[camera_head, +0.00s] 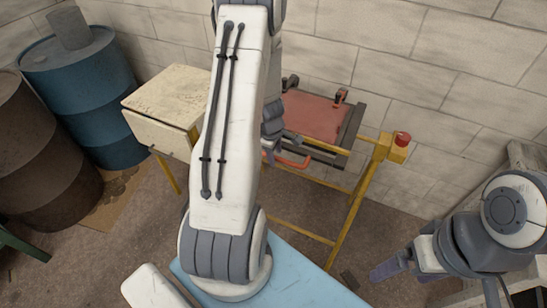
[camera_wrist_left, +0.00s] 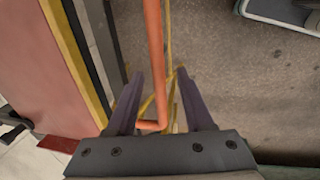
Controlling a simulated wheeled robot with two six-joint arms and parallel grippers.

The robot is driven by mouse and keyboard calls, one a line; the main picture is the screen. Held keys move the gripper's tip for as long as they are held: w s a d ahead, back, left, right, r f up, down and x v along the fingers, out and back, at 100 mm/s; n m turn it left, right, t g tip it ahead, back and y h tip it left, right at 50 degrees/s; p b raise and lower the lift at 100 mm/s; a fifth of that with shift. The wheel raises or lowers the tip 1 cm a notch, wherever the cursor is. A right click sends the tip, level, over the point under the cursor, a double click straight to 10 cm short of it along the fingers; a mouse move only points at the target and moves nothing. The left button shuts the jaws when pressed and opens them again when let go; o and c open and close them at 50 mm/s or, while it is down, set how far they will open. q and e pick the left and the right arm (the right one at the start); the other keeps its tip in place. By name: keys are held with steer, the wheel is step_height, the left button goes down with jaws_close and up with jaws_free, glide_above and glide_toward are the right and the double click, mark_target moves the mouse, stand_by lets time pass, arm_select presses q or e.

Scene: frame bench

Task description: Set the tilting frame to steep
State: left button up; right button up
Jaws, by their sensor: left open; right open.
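The tilting frame (camera_head: 318,112) has a reddish panel in a dark surround on a yellow stand by the wall. Its left part is hidden behind my left arm, and I cannot tell its exact tilt. An orange handle (camera_head: 294,162) juts from its front edge. My left gripper (camera_wrist_left: 160,73) is open at that edge, with the orange handle (camera_wrist_left: 154,60) running between its fingers. I cannot tell whether they touch it. The panel also shows in the left wrist view (camera_wrist_left: 55,60). My right gripper (camera_head: 392,268) is open and empty at lower right, well away from the frame.
A red button on a yellow box (camera_head: 401,141) sits at the stand's right. A cream cabinet (camera_head: 165,105) stands left of the frame. A blue drum (camera_head: 85,95) and a brown drum (camera_head: 40,155) stand further left. The floor right of the stand is mostly clear.

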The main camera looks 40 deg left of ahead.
arm_select(q)
steer(key=shift+w+f, duration=0.1)
steer(key=shift+f, duration=0.25)
jaws_close()
steer(key=shift+d, duration=0.1)
steer(key=shift+d+f, duration=0.1)
stand_by(1.0)
